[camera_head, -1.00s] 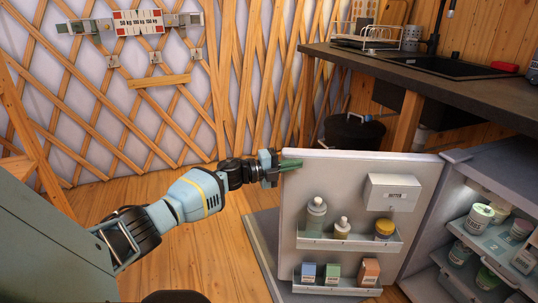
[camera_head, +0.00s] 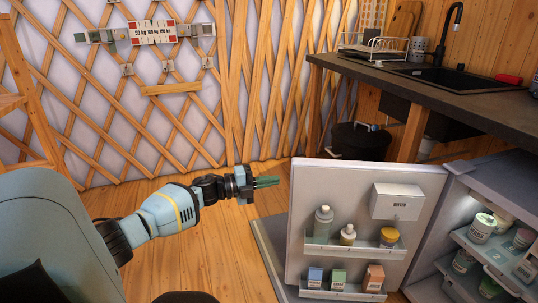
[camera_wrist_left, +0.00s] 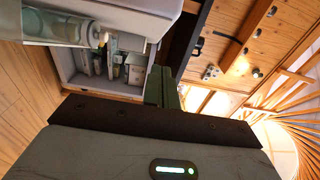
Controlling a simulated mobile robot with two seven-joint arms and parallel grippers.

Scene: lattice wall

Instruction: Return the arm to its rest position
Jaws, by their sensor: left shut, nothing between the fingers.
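My left arm comes in from the left in the head view. Its gripper (camera_head: 266,183) is shut and empty, with the green fingers together, pointing right. The fingertips are a little to the left of the open fridge door (camera_head: 300,215) and look apart from it. In the left wrist view the shut green fingers (camera_wrist_left: 163,88) show at the middle, with the fridge interior beyond them at upper left. My right gripper is not in view.
The fridge (camera_head: 460,185) stands open at right, with jars inside and bottles and boxes on its door shelves. A dark counter (camera_head: 400,78) with a sink is behind. A lattice wall (camera_head: 110,110) closes the back left. Wooden floor (camera_head: 200,250) lies clear below my arm.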

